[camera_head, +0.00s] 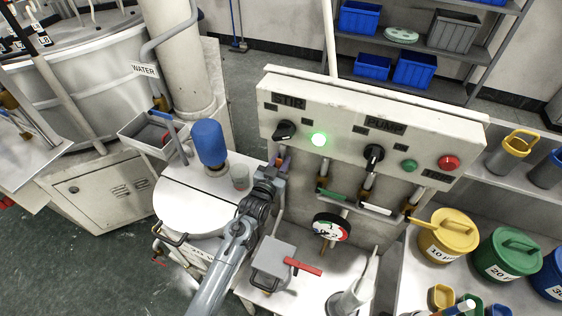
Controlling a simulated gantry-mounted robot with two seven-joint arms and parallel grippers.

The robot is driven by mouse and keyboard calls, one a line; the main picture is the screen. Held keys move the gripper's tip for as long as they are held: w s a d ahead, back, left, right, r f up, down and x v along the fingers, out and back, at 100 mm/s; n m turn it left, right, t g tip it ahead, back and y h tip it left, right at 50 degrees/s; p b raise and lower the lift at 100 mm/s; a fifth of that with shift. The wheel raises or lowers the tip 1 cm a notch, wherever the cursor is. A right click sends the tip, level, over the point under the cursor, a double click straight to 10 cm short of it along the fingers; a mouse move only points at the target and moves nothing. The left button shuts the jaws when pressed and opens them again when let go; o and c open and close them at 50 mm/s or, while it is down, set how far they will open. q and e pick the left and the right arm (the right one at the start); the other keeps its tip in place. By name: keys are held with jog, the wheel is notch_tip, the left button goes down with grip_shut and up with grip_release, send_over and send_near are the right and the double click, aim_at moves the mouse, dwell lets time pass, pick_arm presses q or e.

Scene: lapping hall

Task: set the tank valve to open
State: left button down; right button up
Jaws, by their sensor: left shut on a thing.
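My left gripper (273,171) is at the left end of the row of valves below the white control panel (350,125). It is shut on the leftmost valve's handle, which it mostly hides; a small orange and bluish part (283,160) shows at its tip. I cannot read a tank label or the handle's position. To the right in the row are a green-handled valve (332,196), a white-handled valve (375,208) and another with a yellowish lever (420,221). My right gripper is not in view.
A pressure gauge (332,227) and a red lever (303,267) are below the valves. Yellow (447,236) and green (508,254) lidded pots stand at right.

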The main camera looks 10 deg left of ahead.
pick_arm(q)
jog(key=c, duration=1)
grip_release()
jog(key=shift+o, duration=0.2)
jog(key=shift+s, duration=0.15)
jog(key=v, duration=1)
jog(key=shift+s, duration=0.3)
